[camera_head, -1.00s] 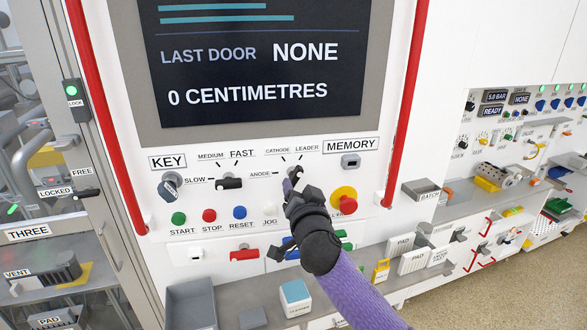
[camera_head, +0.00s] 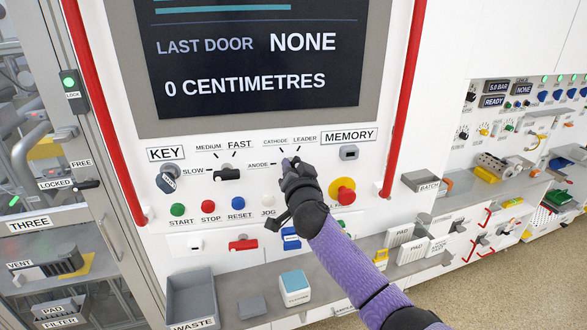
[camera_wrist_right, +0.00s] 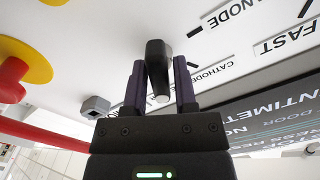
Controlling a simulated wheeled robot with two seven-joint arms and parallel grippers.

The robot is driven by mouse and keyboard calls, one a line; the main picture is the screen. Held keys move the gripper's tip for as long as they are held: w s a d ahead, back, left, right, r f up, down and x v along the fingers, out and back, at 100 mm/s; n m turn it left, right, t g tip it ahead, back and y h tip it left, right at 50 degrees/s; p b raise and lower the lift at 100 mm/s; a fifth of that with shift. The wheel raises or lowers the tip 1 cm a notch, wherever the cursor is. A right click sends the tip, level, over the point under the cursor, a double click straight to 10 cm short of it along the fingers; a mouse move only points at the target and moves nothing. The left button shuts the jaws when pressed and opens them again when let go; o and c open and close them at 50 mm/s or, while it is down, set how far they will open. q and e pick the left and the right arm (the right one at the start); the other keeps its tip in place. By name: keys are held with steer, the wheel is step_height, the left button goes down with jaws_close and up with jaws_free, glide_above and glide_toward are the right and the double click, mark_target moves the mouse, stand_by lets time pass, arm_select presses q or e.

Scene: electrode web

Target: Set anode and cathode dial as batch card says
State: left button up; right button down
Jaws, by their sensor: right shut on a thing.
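The selector dial with the labels ANODE, CATHODE (camera_head: 275,141) and LEADER is on the white panel below the screen. In the head view my right gripper (camera_head: 290,164) covers its knob. In the right wrist view the black knob (camera_wrist_right: 156,62) sits between the two fingers of my right gripper (camera_wrist_right: 160,85), which is shut on it. The CATHODE label shows just right of the knob there. I cannot tell which mark the knob points at. A grey holder labelled BATCH (camera_head: 421,180) is on the right; no card text is readable. My left gripper is out of view.
A red and yellow stop button (camera_head: 343,192) is close right of the dial. The speed knob (camera_head: 227,174) and key switch (camera_head: 167,180) are to its left. Red rails (camera_head: 404,105) flank the panel. A shelf below holds a grey waste bin (camera_head: 191,298).

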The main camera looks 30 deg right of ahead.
stand_by(0.3)
steer(key=n, duration=0.5)
steer(key=shift+a+n, duration=0.1)
steer(key=shift+n, duration=0.3)
steer(key=n, duration=0.6)
steer(key=n+p, duration=0.1)
steer(key=n, duration=0.5)
steer(key=shift+a+n, duration=0.1)
steer(key=shift+n, duration=0.3)
steer(key=n+p, duration=0.1)
steer(key=n, duration=0.4)
steer(key=shift+f, duration=0.1)
steer(key=c, duration=0.6)
jaws_free()
steer(key=shift+w, duration=0.1)
